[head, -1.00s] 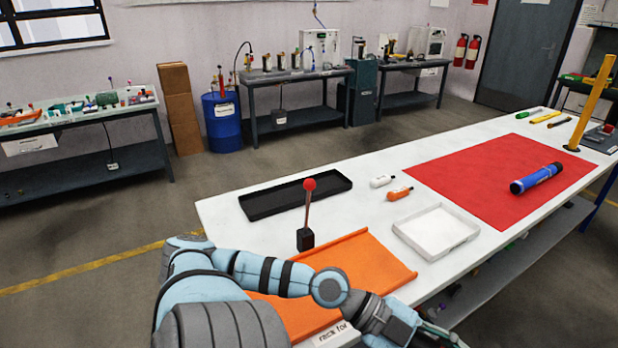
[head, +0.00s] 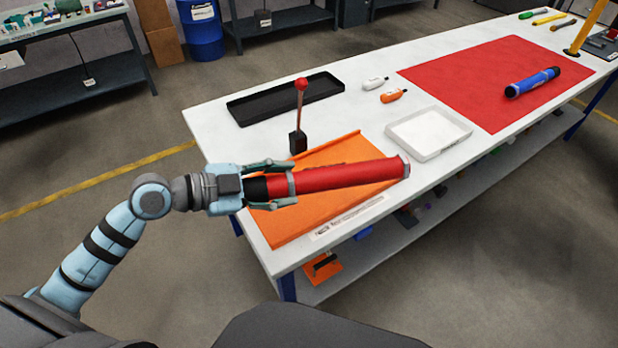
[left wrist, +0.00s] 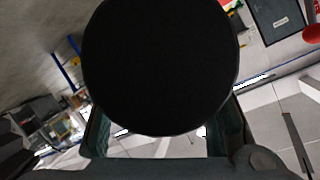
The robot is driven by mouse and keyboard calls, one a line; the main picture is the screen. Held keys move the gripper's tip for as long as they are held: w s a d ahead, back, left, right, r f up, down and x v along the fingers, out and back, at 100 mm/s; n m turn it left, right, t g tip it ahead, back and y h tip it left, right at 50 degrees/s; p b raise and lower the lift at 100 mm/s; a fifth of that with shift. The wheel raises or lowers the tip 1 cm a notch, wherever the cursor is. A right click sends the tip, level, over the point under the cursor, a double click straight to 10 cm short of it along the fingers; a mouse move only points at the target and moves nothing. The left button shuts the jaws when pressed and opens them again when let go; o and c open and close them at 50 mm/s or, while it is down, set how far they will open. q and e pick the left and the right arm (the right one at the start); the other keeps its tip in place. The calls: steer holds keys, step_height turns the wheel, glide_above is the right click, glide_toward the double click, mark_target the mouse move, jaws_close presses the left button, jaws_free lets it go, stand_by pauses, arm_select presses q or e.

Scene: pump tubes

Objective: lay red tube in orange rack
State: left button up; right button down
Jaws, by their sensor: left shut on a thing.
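The red tube (head: 345,175) has a dark end (head: 257,188) and lies nearly level across the head view, over the orange rack (head: 292,222). My left gripper (head: 280,185) is shut on the tube near its dark left end. The tube's far end points right, past the rack's right side. I cannot tell how high it is above the rack. In the left wrist view the tube's round black end (left wrist: 160,65) fills the middle between the fingers and hides much behind it. My right gripper is not in view.
A post with a red ball (head: 301,85) stands on a black base behind the rack. A black tray (head: 285,98), a white tray (head: 428,148), two small bottles and a red mat (head: 480,65) with a blue tube (head: 532,82) are on the white table. Table between them is bare.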

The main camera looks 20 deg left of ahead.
arm_select(q)
steer(key=w+r+n+t+y, duration=0.2)
steer(key=w+r, duration=0.4)
steer(key=w, duration=0.5)
steer(key=shift+w+a+r+n+t+y, duration=0.15)
steer(key=shift+w+n+t+y, duration=0.2)
steer(key=shift+n+y, duration=0.55)
steer(key=f+b, duration=0.2)
steer(key=f, duration=0.7)
steer(key=f+b, duration=0.3)
steer(key=f, duration=0.7)
steer(key=shift+s+a+f, duration=0.15)
steer(key=shift+a, duration=0.05)
steer(key=o, duration=1.4)
steer(key=shift+o, duration=0.3)
steer(key=shift+s+a, duration=0.15)
steer(key=shift+s, duration=0.1)
steer(key=p+v, duration=0.2)
steer(key=v, duration=0.9)
steer(key=shift+s+r, duration=0.25)
